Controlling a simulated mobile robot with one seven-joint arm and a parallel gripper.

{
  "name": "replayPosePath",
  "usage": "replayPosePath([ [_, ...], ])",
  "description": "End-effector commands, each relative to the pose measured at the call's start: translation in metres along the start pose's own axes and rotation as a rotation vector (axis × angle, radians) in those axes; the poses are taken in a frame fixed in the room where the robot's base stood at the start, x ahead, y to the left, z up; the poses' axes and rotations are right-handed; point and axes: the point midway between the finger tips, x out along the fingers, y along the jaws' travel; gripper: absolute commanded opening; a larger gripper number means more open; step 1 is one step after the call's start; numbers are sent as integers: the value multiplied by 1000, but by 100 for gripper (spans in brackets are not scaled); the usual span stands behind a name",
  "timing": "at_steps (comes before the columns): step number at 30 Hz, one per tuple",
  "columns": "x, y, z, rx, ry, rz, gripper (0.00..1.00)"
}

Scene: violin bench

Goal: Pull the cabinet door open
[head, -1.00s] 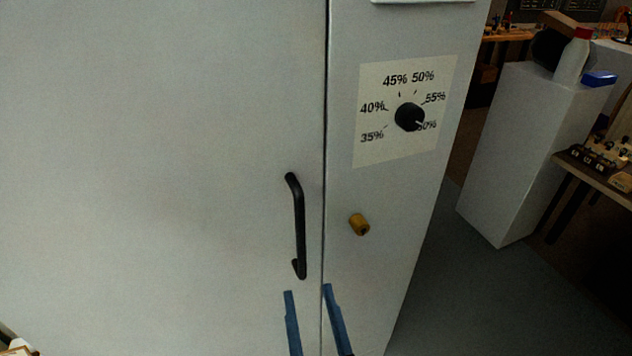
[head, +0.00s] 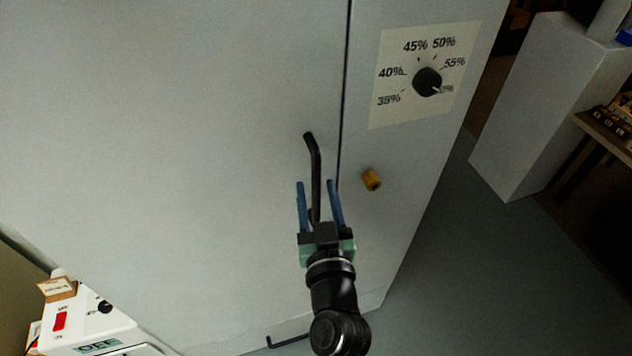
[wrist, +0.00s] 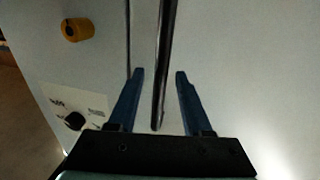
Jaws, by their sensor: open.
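The cabinet door (head: 170,150) is a large pale grey panel, shut against the frame along a dark vertical seam. Its black bar handle (head: 315,165) stands upright near that seam. My gripper (head: 318,183) is open, with one blue finger on each side of the handle's lower part in the head view. In the wrist view the handle (wrist: 164,60) runs between the fingers of my gripper (wrist: 160,74). I cannot tell whether either finger touches it. The handle's lower end is hidden behind my gripper in the head view.
On the frame right of the seam are a yellow knob (head: 371,180) and a black dial (head: 427,81) with percent marks. A white device (head: 85,325) stands at lower left. A pale pedestal (head: 545,110) stands at right, with open floor between.

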Motion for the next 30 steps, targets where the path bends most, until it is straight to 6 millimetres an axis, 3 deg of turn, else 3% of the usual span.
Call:
replayPosePath([
  [13, 11, -1, 0, -1, 0, -1, 50],
  [21, 10, 0, 0, -1, 0, -1, 3],
  [30, 10, 0, 0, -1, 0, -1, 0],
])
